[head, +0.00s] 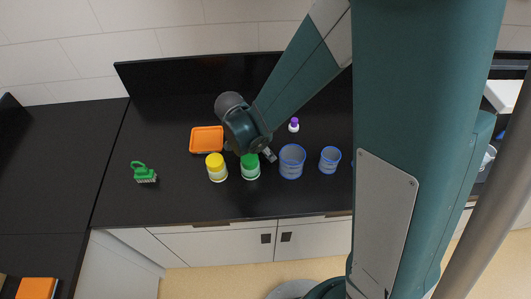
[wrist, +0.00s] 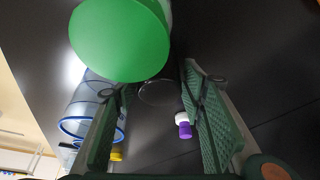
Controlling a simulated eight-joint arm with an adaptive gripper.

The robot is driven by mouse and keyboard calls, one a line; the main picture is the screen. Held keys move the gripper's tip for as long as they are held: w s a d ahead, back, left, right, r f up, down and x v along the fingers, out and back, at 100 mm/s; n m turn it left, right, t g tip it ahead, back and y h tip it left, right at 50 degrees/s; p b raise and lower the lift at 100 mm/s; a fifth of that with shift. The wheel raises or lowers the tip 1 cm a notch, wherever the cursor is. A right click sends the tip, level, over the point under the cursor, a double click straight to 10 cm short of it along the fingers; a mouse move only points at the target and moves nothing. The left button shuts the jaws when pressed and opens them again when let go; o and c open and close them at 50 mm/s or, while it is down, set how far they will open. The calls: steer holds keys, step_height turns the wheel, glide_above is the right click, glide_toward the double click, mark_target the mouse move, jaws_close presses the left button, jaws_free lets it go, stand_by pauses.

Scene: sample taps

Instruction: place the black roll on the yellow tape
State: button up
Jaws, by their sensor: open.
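My gripper (wrist: 152,84) is open, with its two green pads apart. In the wrist view a dark round shape (wrist: 160,95) with a faint rim lies beyond and between the fingertips on the black counter. It may be the black roll, apart from both fingers. A small yellow thing (wrist: 116,156) shows beside the left finger, partly hidden; I cannot tell if it is the yellow tape. In the head view my gripper (head: 269,155) is low over the counter, just right of the green-lidded jar. I cannot make out the roll or the tape there; my arm hides part of the counter.
The green-lidded jar (head: 250,166) also looms close in the wrist view (wrist: 120,38). Around it are a yellow-lidded jar (head: 216,168), orange tray (head: 206,140), blue-rimmed cups (head: 292,162) and a purple-capped bottle (head: 294,125). A green brush (head: 143,172) stands left, with free counter between.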

steer(key=shift+c, duration=0.6)
steer(key=c, duration=0.6)
steer(key=shift+r, duration=0.2)
steer(key=shift+r+p, duration=0.35)
steer(key=shift+r, duration=4.5)
